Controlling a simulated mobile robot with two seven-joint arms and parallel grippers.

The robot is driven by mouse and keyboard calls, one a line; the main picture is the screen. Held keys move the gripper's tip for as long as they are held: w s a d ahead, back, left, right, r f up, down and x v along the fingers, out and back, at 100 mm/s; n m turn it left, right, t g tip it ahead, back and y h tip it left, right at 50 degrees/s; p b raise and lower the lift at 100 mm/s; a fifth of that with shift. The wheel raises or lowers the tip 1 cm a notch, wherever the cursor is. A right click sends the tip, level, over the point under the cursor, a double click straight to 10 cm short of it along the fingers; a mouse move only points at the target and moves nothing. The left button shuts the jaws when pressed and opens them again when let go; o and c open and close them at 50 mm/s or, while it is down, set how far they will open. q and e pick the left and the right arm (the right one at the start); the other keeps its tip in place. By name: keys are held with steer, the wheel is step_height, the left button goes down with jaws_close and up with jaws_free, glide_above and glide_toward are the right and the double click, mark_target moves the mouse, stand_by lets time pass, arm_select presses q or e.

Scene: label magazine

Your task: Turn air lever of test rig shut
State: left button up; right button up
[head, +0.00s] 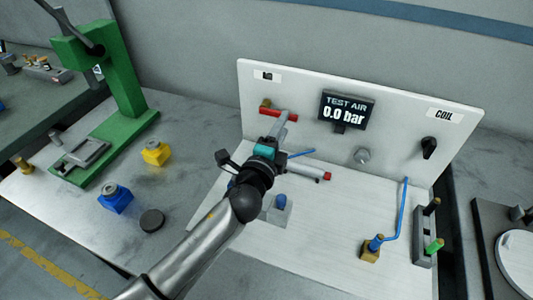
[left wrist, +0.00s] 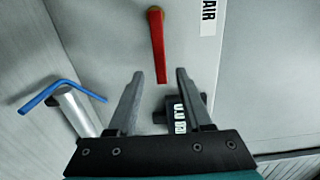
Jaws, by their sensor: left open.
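The red air lever (head: 291,117) lies roughly level on the white upright panel of the test rig (head: 300,88), near a brass fitting (head: 265,103). In the left wrist view the lever (left wrist: 157,42) runs down the picture, its free end between the fingertips, with a gap on both sides. My left gripper (head: 281,121) is open in front of the lever; it also shows in the left wrist view (left wrist: 159,75). I cannot tell whether the fingers touch the panel. The pressure display (head: 345,112) reads 0.0 bar under TEST AIR. My right gripper is out of view.
A blue bent tube (left wrist: 60,90) is near the left finger in the wrist view. A black knob (head: 429,147) is at the panel's right. A green press (head: 115,90) and yellow (head: 155,152) and blue (head: 116,199) blocks stand left.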

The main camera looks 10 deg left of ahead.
arm_select(q)
steer(key=s+a, duration=0.2)
steer(key=s, duration=0.8)
steer(key=shift+s, duration=0.25)
